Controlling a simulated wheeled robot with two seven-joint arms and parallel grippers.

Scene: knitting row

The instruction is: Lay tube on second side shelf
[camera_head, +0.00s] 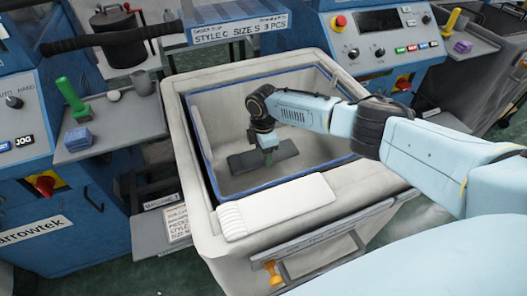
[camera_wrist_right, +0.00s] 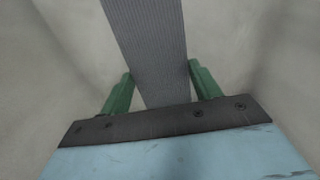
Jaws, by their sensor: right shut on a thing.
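A dark grey ribbed tube (camera_head: 243,161) is low inside the large grey bin (camera_head: 187,150). My right gripper (camera_head: 268,157) reaches down into the bin and is shut on the tube. In the right wrist view the ribbed tube (camera_wrist_right: 150,45) runs between the green fingers of my right gripper (camera_wrist_right: 160,88) and out past them. A grey side shelf (camera_head: 115,125) is on the machine left of the bin, and another side shelf (camera_head: 482,38) is at the upper right. I cannot tell which is the second. My left gripper is not in view.
A white ribbed piece (camera_head: 280,205) lies on the bin's near rim. The left shelf holds a green-handled tool (camera_head: 72,97), a blue block (camera_head: 78,139) and a grey cup (camera_head: 143,83). The right shelf holds a yellow-handled tool (camera_head: 453,19) and a purple block (camera_head: 462,47).

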